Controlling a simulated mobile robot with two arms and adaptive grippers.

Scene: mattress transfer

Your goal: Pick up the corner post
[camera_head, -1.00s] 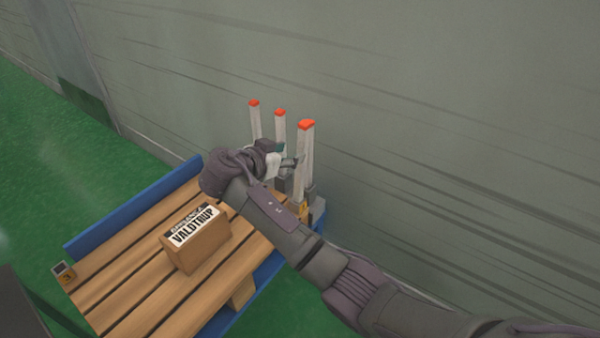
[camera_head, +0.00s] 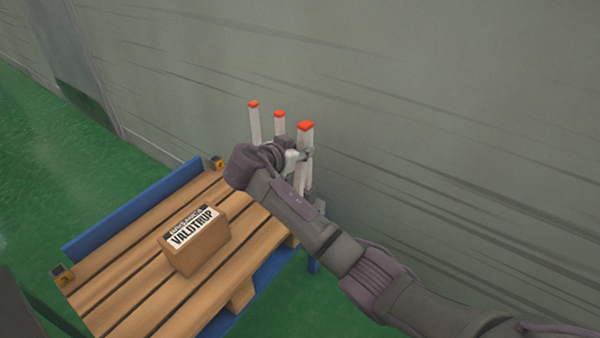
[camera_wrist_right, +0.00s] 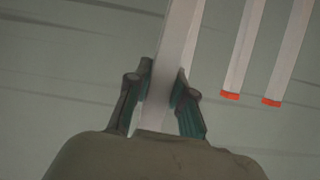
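Three pale upright corner posts with orange-red tips stand by the wall at the pallet's far end. The nearest corner post (camera_head: 305,172) is at the right of the group. My right gripper (camera_head: 301,154) is at its upper part, below the orange tip. In the right wrist view, the post (camera_wrist_right: 178,40) runs between the two fingers of my right gripper (camera_wrist_right: 165,76). Both fingertips lie against its sides, so the gripper looks shut on it. The other two posts (camera_head: 254,124) (camera_head: 280,122) stand to the left, apart from the fingers. My left gripper is not in view.
A brown cardboard box (camera_head: 196,246) with a white label lies on the slatted wooden pallet (camera_head: 124,290). The pallet has a blue side edge (camera_head: 135,208) and small corner brackets (camera_head: 63,274) (camera_head: 216,163). A grey wall (camera_head: 430,120) rises close behind the posts. Green floor surrounds the pallet.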

